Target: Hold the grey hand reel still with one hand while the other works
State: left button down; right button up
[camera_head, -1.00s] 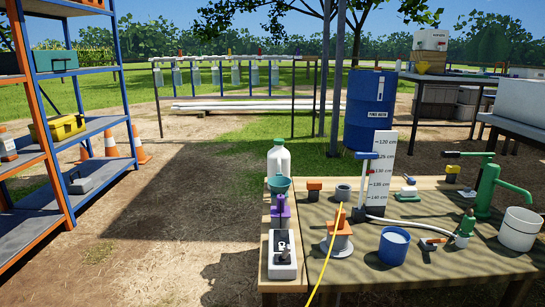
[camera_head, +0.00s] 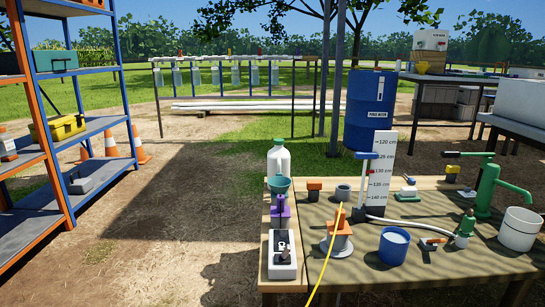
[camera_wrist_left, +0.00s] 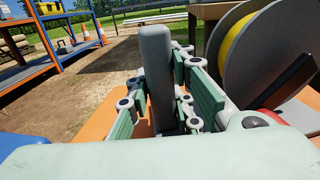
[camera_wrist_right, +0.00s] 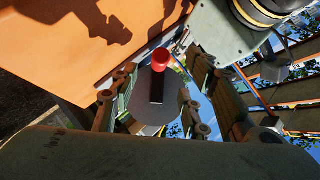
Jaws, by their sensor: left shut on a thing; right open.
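The grey hand reel (camera_wrist_left: 285,75) shows at the right of the left wrist view, with yellow tape wound between its discs. My left gripper (camera_wrist_left: 160,100) is shut on an upright dark grey post (camera_wrist_left: 155,60), which looks like the reel's handle. In the right wrist view a red knob (camera_wrist_right: 160,57) and a grey round face (camera_wrist_right: 150,108) lie between the fingers of my right gripper (camera_wrist_right: 155,90). That gripper is open; whether it touches the knob I cannot tell. Neither gripper nor the reel shows in the head view.
In the head view a yellow tape (camera_head: 325,265) runs from an orange-topped fitting (camera_head: 339,240) off the bottom edge. The bench (camera_head: 440,255) also carries a blue bucket (camera_head: 393,247), a green hand pump (camera_head: 488,190) and a white bottle (camera_head: 279,160). A shelf rack (camera_head: 95,125) stands left.

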jog(key=shift+x, duration=2.7)
jog(key=shift+c, duration=0.3)
